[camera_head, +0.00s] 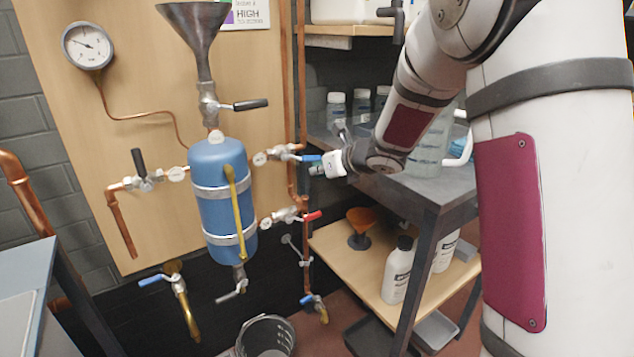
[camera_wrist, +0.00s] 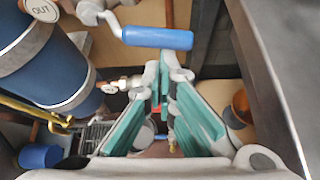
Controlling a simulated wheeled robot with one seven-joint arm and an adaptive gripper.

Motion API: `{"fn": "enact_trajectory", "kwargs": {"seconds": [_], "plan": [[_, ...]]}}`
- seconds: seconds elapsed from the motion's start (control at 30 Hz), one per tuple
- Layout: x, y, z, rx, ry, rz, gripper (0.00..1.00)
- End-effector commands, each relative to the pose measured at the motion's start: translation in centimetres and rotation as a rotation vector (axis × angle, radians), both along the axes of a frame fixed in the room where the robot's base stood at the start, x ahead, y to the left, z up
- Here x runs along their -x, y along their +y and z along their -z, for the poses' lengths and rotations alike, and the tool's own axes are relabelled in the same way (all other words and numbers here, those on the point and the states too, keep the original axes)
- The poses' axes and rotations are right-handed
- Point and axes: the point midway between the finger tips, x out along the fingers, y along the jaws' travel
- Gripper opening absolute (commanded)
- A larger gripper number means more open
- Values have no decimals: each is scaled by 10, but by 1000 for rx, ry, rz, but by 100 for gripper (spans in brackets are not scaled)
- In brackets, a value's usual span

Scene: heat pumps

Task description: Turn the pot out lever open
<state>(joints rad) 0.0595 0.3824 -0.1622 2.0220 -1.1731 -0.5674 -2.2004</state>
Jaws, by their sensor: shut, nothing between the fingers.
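The pot out lever has a blue handle (camera_head: 309,158) on the upper right valve of the blue pot. It points right, roughly level. In the wrist view the blue handle (camera_wrist: 158,38) lies across the top, beside a round tag reading OUT (camera_wrist: 41,9). My gripper (camera_head: 318,170) is just to the right of the handle's end and slightly below it in the head view. In the wrist view my gripper (camera_wrist: 165,72) is shut and empty, with its fingertips just below the handle in the picture. I cannot tell whether they touch it.
The blue pot (camera_head: 221,205) hangs on a wooden panel. A red-handled valve (camera_head: 312,216) sits below the lever, near a vertical copper pipe. A dark bench (camera_head: 420,188) with bottles stands right of my gripper; a lower shelf holds an orange funnel (camera_head: 361,217) and white bottles (camera_head: 397,272).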

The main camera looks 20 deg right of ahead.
Motion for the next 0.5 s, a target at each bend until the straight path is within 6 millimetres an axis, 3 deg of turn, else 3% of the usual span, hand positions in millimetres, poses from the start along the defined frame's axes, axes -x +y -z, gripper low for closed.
{"fn": "enact_trajectory", "kwargs": {"seconds": [0.5], "plan": [[-2,-2,-11,104,-42,-1,0]]}}
